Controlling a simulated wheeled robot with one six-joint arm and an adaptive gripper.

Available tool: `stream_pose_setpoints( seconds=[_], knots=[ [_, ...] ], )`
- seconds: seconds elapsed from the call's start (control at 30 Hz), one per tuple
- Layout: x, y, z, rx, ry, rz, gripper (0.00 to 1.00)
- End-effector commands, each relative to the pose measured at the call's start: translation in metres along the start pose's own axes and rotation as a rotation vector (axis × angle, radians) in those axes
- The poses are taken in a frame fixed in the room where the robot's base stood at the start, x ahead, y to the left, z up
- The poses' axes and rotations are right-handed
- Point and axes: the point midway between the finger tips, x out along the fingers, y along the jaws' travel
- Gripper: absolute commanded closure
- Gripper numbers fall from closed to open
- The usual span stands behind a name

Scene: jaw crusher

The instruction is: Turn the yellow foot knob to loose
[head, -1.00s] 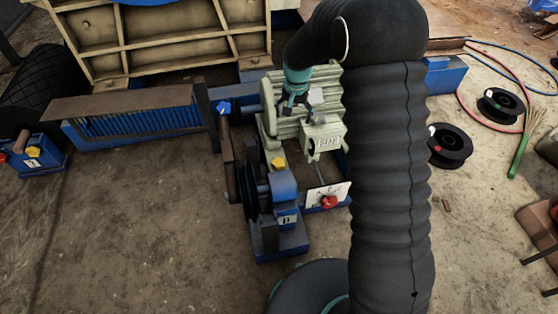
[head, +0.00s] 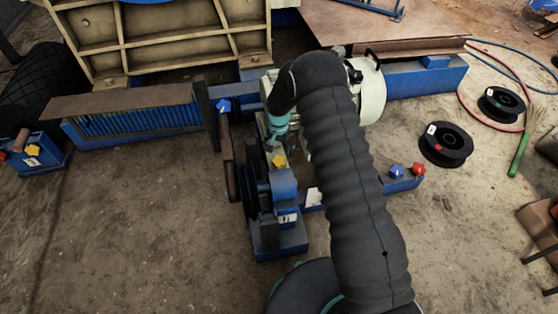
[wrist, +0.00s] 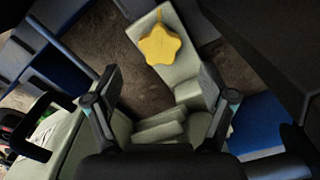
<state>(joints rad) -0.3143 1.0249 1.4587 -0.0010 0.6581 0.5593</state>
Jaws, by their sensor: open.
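The yellow foot knob (wrist: 160,45) is a star-shaped knob on a pale green motor foot (wrist: 152,18) in the wrist view. It lies beyond my fingertips, near the top of that view. In the head view the yellow foot knob (head: 278,161) shows just below my gripper (head: 274,142), beside the blue bearing block. In the wrist view my gripper (wrist: 158,82) is open and empty, its two fingers spread wide, apart from the knob. The pale green motor (head: 365,90) is partly hidden behind my arm.
A blue knob (head: 397,171) and a red knob (head: 418,170) sit on a blue rail at right. Another blue knob (head: 223,105) stands left of the motor. A second yellow knob (head: 33,149) is at far left. The black pulley (head: 254,190) stands close below my gripper.

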Motion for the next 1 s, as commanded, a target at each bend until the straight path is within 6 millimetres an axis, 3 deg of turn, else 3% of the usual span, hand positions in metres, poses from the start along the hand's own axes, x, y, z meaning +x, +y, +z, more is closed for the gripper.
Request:
stream_pose_setpoints(
  seconds=[0.2, 0.4, 0.8, 0.83, 1.0],
  knots=[
    [0.040, 0.000, 0.000, 0.000, -0.001, 0.001, 0.18],
    [0.061, 0.000, 0.000, 0.000, 0.001, 0.000, 0.18],
    [0.068, 0.000, 0.000, 0.000, 0.001, 0.000, 0.18],
    [0.068, 0.000, 0.000, 0.000, 0.001, 0.000, 0.20],
    [0.068, 0.000, 0.000, 0.000, 0.001, 0.000, 0.62]
  ],
)
